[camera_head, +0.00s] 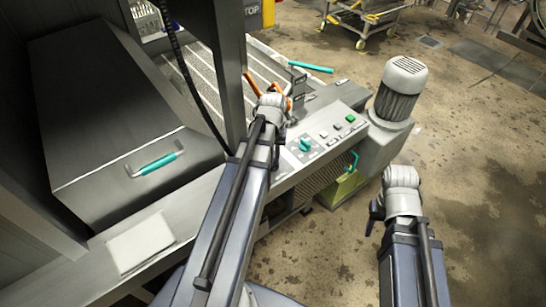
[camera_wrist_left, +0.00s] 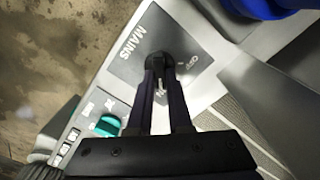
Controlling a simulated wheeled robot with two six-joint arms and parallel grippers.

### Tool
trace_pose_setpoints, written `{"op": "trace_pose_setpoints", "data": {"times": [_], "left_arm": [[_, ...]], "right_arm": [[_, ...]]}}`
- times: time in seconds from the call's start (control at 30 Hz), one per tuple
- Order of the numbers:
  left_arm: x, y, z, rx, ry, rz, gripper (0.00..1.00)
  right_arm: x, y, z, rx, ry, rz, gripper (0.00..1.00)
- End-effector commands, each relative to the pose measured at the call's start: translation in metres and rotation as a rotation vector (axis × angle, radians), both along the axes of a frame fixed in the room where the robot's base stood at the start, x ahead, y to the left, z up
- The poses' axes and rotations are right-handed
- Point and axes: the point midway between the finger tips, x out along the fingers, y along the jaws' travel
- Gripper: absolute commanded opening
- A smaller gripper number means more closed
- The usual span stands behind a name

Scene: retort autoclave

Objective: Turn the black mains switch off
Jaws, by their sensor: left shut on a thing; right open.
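The black mains switch (camera_wrist_left: 158,62) shows in the left wrist view on a dark plate (camera_wrist_left: 130,62) lettered MAINS. My left gripper (camera_wrist_left: 159,76) is shut on its knob, with one dark finger on each side. Small white marks stand beside the knob; which one it points to I cannot tell. In the head view the switch is hidden behind my left wrist, and my left gripper (camera_head: 272,100) is mostly hidden too. My right gripper (camera_head: 376,214) is open and empty above the floor at the right, apart from the panel.
The control panel (camera_head: 325,138) carries a teal knob (camera_head: 305,145) and several buttons close to my left wrist. A grey motor (camera_head: 398,90) stands to the right. A grey lidded box with a teal handle (camera_head: 157,164) lies left. A dark post (camera_head: 222,70) rises beside my left arm.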

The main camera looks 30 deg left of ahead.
Motion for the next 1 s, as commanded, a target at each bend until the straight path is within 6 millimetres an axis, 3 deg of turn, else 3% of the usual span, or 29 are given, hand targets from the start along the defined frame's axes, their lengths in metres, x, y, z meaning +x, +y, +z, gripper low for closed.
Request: {"op": "trace_pose_setpoints", "data": {"times": [0.57,1.0], "left_arm": [[-0.0002,0.0003,-0.0001,0.000,0.000,0.049,0.00],[-0.0015,0.0022,-0.0001,0.000,0.000,0.401,0.00]], "right_arm": [[0.0000,0.0000,-0.0001,0.000,0.000,0.000,0.50],[0.0000,0.0000,-0.0001,0.000,0.000,0.000,0.50]]}}
